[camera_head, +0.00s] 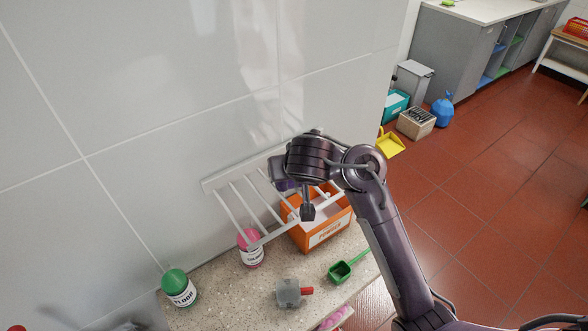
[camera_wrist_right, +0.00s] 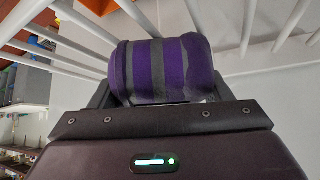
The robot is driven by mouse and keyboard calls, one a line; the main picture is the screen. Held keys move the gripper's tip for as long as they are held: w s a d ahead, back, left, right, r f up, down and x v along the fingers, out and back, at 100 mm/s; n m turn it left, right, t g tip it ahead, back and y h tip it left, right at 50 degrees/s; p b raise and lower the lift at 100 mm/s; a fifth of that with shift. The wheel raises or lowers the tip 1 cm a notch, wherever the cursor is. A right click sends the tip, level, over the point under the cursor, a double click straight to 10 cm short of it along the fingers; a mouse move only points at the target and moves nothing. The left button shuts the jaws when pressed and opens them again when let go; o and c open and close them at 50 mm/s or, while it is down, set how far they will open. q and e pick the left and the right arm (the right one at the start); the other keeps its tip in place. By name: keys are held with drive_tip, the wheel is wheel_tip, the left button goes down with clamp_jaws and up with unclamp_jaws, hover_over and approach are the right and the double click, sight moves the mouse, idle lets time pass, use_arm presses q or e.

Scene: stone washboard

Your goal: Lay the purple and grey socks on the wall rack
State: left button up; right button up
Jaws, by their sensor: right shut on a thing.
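The purple and grey socks (camera_wrist_right: 165,70), a striped roll, fill the middle of the right wrist view. My right gripper (camera_wrist_right: 160,95) is shut on them. The white wall rack (camera_head: 238,207) is fixed to the tiled wall above the counter. Its bars (camera_wrist_right: 283,25) show behind and on both sides of the socks in the wrist view. In the head view my right arm reaches over the right part of the rack, and its wrist hides much of the gripper and socks there. I cannot tell whether the socks touch the bars. My left gripper is not in view.
The rack's left bars look empty.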

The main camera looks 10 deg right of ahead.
drive_tip(key=shift+s, duration=0.25)
drive_tip(key=shift+s+a, duration=0.1)
drive_tip(key=shift+a, duration=0.05)
drive_tip(key=o, duration=0.8)
drive_tip(key=shift+c, duration=0.2)
drive_tip(key=o, duration=0.3)
drive_tip(key=shift+f, duration=0.15)
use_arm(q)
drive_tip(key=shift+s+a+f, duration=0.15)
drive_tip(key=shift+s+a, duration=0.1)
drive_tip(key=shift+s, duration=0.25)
use_arm(e)
drive_tip(key=shift+o, duration=0.2)
drive_tip(key=shift+r, duration=0.45)
drive_tip(key=p+v, duration=0.6)
drive_tip(key=shift+r+p, duration=0.3)
drive_tip(key=shift+p, duration=0.05)
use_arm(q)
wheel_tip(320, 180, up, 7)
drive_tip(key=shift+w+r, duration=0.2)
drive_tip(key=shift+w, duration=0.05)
use_arm(e)
drive_tip(key=shift+s+v, duration=0.2)
drive_tip(key=shift+v, duration=2.35)
